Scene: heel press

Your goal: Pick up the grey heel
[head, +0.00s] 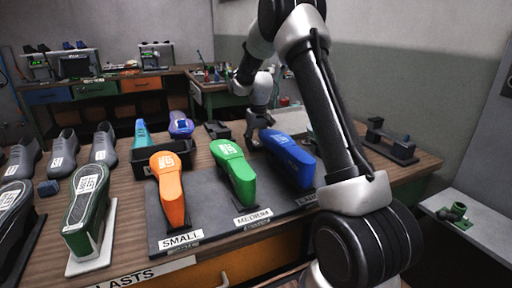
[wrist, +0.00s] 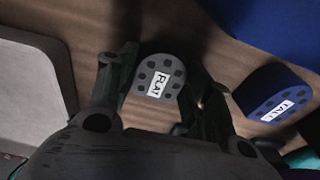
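The grey heel (wrist: 150,82) is a short round piece with dark dots and a white label reading FLAT. In the wrist view it lies between the two fingers of my gripper (wrist: 160,68), which flank it closely on both sides. I cannot tell whether the fingers touch it. In the head view my gripper (head: 258,138) is low over the bench, behind the blue shoe last, and the grey heel is hidden there.
A blue heel (wrist: 278,95) labelled TALL stands close to the right finger in the wrist view. Orange (head: 167,187), green (head: 236,172) and blue (head: 287,157) lasts stand on a dark mat. A black bin (head: 146,162) and a dark press-like fixture (head: 388,143) flank my arm.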

